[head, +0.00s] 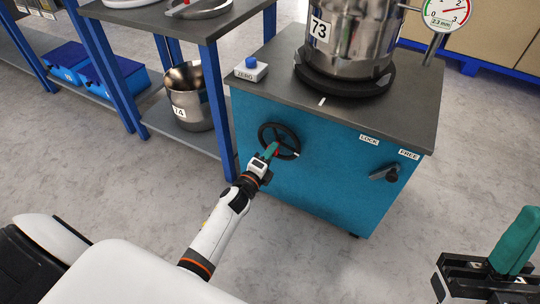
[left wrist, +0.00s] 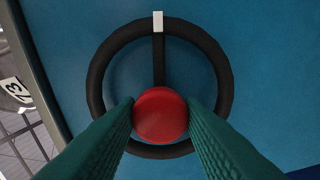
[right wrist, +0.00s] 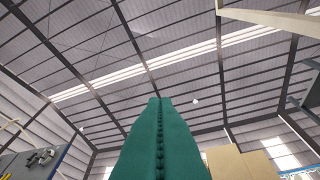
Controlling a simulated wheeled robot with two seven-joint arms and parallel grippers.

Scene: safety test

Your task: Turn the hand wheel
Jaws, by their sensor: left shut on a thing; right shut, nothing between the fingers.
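The hand wheel (head: 291,133) is a black ring on the blue front of a cabinet (head: 325,175). In the left wrist view the wheel (left wrist: 225,80) has a spoke to a white mark (left wrist: 157,21) on its rim. My left gripper (head: 272,149) is shut on the red knob, one green finger on each side. My right gripper (head: 516,243) is at the lower right of the head view, away from the cabinet. Its green fingers (right wrist: 160,110) are shut together and empty, pointing upward.
A lever (head: 385,173) by LOCK and FREE labels is on the cabinet's right. A steel pot (head: 352,40) marked 73, a dial gauge (head: 447,12) and a blue ZERO button (head: 251,62) are on top. A blue-legged shelf (head: 222,120) stands close at left.

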